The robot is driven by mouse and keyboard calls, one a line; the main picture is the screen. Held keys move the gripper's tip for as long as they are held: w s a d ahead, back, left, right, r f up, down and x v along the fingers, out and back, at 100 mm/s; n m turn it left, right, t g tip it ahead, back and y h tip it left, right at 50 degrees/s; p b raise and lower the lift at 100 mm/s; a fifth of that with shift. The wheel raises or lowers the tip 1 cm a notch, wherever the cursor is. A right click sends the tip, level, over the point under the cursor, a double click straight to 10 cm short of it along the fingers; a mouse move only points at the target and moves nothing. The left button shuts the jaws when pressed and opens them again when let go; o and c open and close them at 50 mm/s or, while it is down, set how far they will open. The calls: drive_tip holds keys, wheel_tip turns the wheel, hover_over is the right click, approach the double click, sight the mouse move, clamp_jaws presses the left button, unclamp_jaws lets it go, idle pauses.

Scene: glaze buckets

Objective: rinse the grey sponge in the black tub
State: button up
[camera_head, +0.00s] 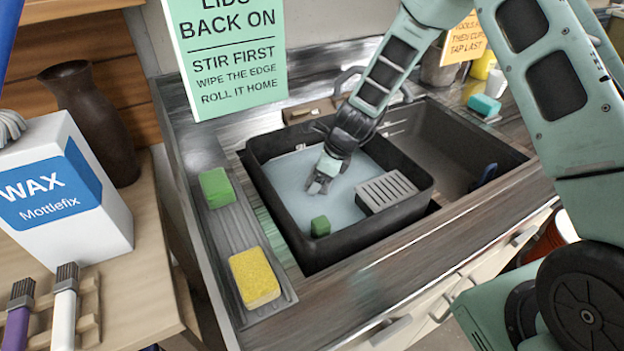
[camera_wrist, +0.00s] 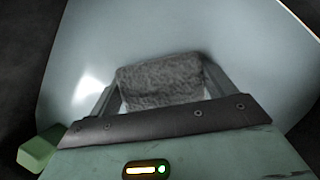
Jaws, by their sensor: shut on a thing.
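The black tub (camera_head: 290,240) sits in the counter, with pale, cloudy water (camera_head: 290,180) in it. My gripper (camera_head: 320,183) points down into the tub, low over or at the water. In the wrist view, the grey sponge (camera_wrist: 160,82) is between the fingers of my gripper (camera_wrist: 160,95), which are shut on it. The sponge looks rough and dark grey, with the pale water behind it. In the head view my gripper mostly hides the sponge, and I cannot tell how deep it is.
A green cube (camera_head: 320,226) and a ribbed grey rack (camera_head: 387,191) are in the tub. A tray (camera_head: 237,232) to the left holds a green sponge (camera_head: 216,187) and a yellow sponge (camera_head: 255,277). A dark basin (camera_head: 440,150) lies right. A wax box (camera_head: 70,190) stands far left.

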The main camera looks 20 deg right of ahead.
drive_tip(key=shift+w+d, duration=0.15)
drive_tip(key=shift+d, duration=0.75)
drive_tip(key=shift+s+a+p, duration=0.2)
drive_tip(key=shift+a+p, duration=0.05)
drive_tip(key=shift+a, duration=0.85)
drive_tip(key=shift+s+a+p, duration=0.2)
drive_tip(key=shift+a, duration=0.9)
drive_tip(key=shift+w+d, duration=0.25)
drive_tip(key=shift+d, duration=0.85)
drive_tip(key=shift+w+d, duration=0.2)
drive_tip(key=shift+d, duration=0.9)
drive_tip(key=shift+s+a+p, duration=0.15)
drive_tip(key=shift+s+a, duration=0.1)
drive_tip(key=shift+a, duration=0.85)
drive_tip(key=shift+s+a+p, duration=0.15)
drive_tip(key=shift+s+a, duration=0.05)
drive_tip(key=shift+a, duration=0.9)
wheel_tip(320, 180, up, 8)
drive_tip(key=p, duration=0.7)
drive_tip(key=shift+r+p, duration=0.25)
drive_tip(key=shift+p, duration=0.1)
